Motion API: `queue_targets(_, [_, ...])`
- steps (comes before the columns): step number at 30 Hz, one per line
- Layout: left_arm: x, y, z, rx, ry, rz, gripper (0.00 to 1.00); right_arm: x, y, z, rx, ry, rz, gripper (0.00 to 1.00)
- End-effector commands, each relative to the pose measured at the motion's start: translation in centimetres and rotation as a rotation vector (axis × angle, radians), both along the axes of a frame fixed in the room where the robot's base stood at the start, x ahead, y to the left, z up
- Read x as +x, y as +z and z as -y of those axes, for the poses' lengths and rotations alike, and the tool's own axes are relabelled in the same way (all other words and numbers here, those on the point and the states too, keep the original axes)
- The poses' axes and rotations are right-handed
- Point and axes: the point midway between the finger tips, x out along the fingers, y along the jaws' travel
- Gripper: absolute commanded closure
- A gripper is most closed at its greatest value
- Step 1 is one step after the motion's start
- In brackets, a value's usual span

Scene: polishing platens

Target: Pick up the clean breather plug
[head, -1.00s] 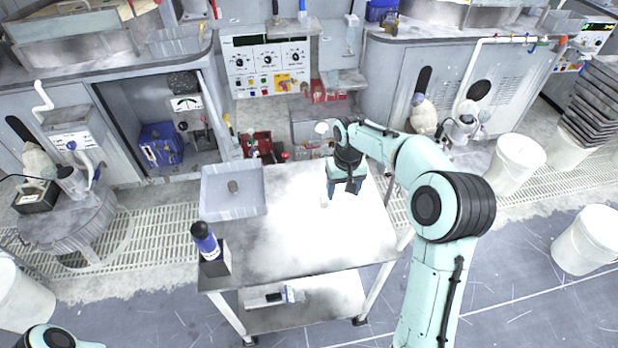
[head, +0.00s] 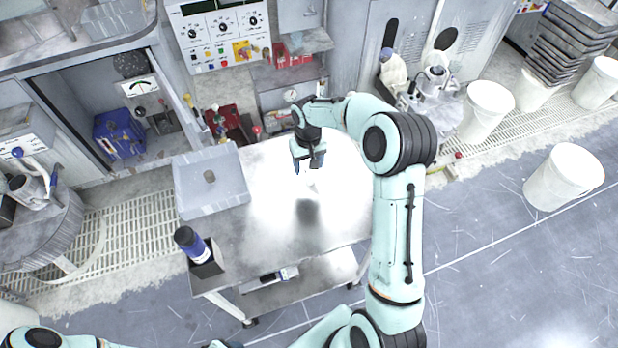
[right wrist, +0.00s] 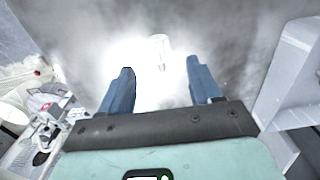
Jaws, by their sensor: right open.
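A small pale plug (right wrist: 160,48) stands out faintly against bright glare on the metal table (head: 262,235). In the right wrist view it is just beyond and between my right gripper's fingertips (right wrist: 160,72), not held. My right gripper (head: 309,168) is open and empty above the table's right part, pointing down. In the head view the plug is a faint white spot washed out by glare. A darker grey-brown plug-like piece (head: 209,176) lies in the grey tray (head: 226,203) at the table's left. My left gripper is not seen; only parts of the left arm show at the bottom.
A dark blue bottle (head: 190,243) stands in a holder at the table's front left corner. A control panel (head: 222,30) and red bins (head: 228,122) are behind the table. White buckets (head: 563,176) stand on the floor at right. The table's front middle is clear.

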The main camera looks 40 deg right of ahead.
Motion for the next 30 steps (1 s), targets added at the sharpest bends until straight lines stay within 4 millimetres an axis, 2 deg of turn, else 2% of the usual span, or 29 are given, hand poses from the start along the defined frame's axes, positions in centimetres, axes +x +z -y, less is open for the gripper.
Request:
queue_targets(9, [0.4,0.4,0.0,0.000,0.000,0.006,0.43,-0.5,-4.3,0.0,0.000,0.001,-0.004,0.37])
queue_targets(18, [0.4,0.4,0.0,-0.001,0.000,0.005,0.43,-0.5,-5.0,0.0,0.000,0.000,-0.001,0.37])
queue_targets(19, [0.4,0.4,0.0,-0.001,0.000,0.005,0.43,-0.5,-5.0,0.0,0.000,0.000,-0.001,0.40])
queue_targets(20, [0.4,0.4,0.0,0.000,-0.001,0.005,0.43,-0.5,-5.0,0.0,0.000,0.001,-0.001,0.50])
queue_targets(24, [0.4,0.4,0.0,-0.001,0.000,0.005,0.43,-0.5,-5.0,0.0,0.000,0.001,-0.001,0.95])
queue_targets(25, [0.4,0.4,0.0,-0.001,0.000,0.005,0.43,-0.5,-5.0,0.0,0.000,0.001,-0.001,1.00])
queue_targets(30, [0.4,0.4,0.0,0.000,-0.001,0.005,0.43,-0.5,-4.9,0.0,0.000,0.001,-0.001,0.98])
